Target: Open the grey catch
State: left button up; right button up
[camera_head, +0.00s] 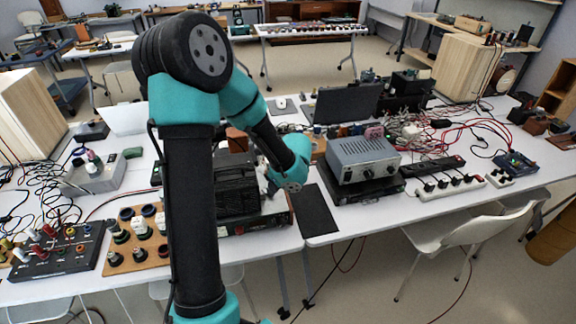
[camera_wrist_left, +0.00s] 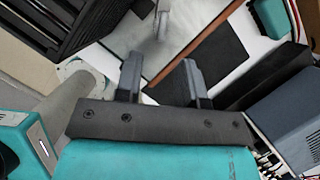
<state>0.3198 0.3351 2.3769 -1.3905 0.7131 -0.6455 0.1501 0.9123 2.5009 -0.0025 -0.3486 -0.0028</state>
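A small grey upright piece (camera_wrist_left: 162,20), possibly the grey catch, stands just beyond my left fingertips in the left wrist view. Its lower part is blurred, and I cannot tell whether it is open. My left gripper (camera_wrist_left: 161,64) is open, with a wide gap between its two dark fingers and nothing between them. In the head view my left arm ends beside a black ribbed box (camera_head: 236,190); its fingers and the catch cannot be made out there. The box also shows in the left wrist view (camera_wrist_left: 62,22). My right gripper is not in view.
A grey instrument (camera_head: 362,160) stands right of the box, and it also shows in the left wrist view (camera_wrist_left: 290,112). A black mat (camera_head: 316,210) lies between them. A black laptop (camera_head: 346,103) is behind. Left are a wooden spool board (camera_head: 137,258) and loose cables.

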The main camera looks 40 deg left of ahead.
aim_at(268, 190)
pick_arm(q)
jog(key=v, duration=1.1)
jog(key=shift+d+r, duration=0.25)
jog(key=shift+r, duration=0.1)
jog(key=shift+o, duration=1)
jog(key=shift+w+a, duration=0.15)
jog(key=shift+a, duration=0.05)
jog(key=w+a+n+g+h, duration=0.4)
jog(key=w+a+n, duration=0.2)
jog(key=n, duration=1.2)
jog(key=shift+w+a+g, duration=0.3)
jog(key=shift+a, duration=0.8)
jog(key=x, duration=1.7)
jog(key=shift+d+f, duration=0.25)
jog(key=shift+d, duration=0.1)
